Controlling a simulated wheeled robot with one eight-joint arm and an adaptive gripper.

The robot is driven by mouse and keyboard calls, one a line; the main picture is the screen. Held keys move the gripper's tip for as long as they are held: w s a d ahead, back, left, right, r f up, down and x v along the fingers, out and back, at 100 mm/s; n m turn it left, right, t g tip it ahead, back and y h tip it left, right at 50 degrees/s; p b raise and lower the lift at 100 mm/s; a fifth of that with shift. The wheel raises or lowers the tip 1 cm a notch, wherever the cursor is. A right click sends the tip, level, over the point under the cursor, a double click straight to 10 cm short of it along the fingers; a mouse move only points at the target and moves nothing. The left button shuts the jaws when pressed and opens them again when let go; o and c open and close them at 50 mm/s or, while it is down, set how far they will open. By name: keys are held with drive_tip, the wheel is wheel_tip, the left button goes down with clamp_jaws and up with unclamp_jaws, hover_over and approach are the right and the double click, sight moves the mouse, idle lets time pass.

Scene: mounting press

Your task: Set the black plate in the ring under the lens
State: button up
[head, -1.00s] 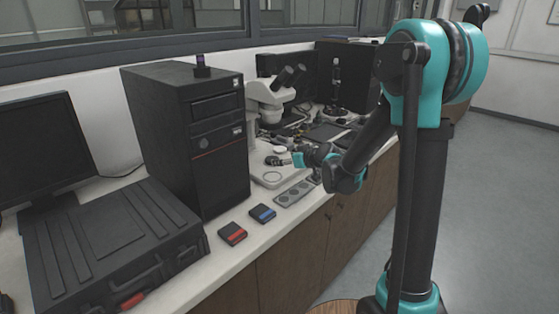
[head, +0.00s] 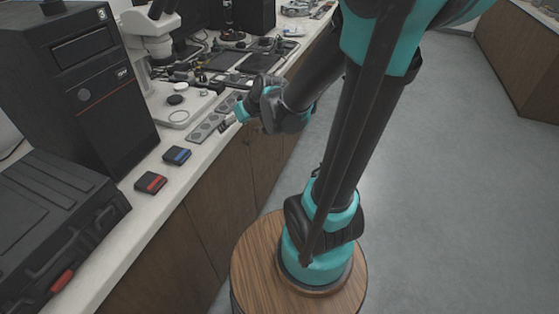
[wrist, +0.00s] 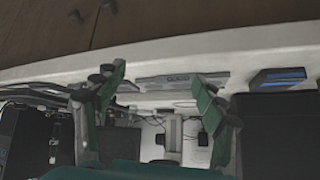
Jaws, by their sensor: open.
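The black plate (head: 175,99) is a small dark disc in the head view, lying on the white base (head: 200,103) under the microscope (head: 148,30). The pale ring (head: 179,116) lies on the same base, nearer the front. The plate is beside the ring, not inside it. My gripper (head: 228,123) is at the counter's front edge, right of the ring and apart from the plate. In the wrist view my gripper (wrist: 158,88) shows spread fingers with nothing between them. I cannot make out the plate or ring there.
A grey strip with round recesses (head: 208,125) lies between the base and the counter edge. A white disc (head: 181,86) is behind the black plate. Blue (head: 177,155) and red (head: 151,182) boxes sit at the front; a computer tower (head: 85,85) stands left.

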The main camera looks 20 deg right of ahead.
drive_tip(key=s+d+f+m+g+h, duration=0.1)
drive_tip(key=s+d+f+m+h, duration=0.1)
drive_tip(key=s+d, duration=0.4)
drive_tip(key=s+d+f+m+g+h, duration=0.1)
drive_tip(key=s+d+f, duration=0.3)
drive_tip(key=s, duration=0.5)
drive_tip(key=shift+s+d+f+m+g+h, duration=0.3)
drive_tip(key=shift+d+m+g+h, duration=0.1)
drive_tip(key=shift+d+m+h, duration=0.45)
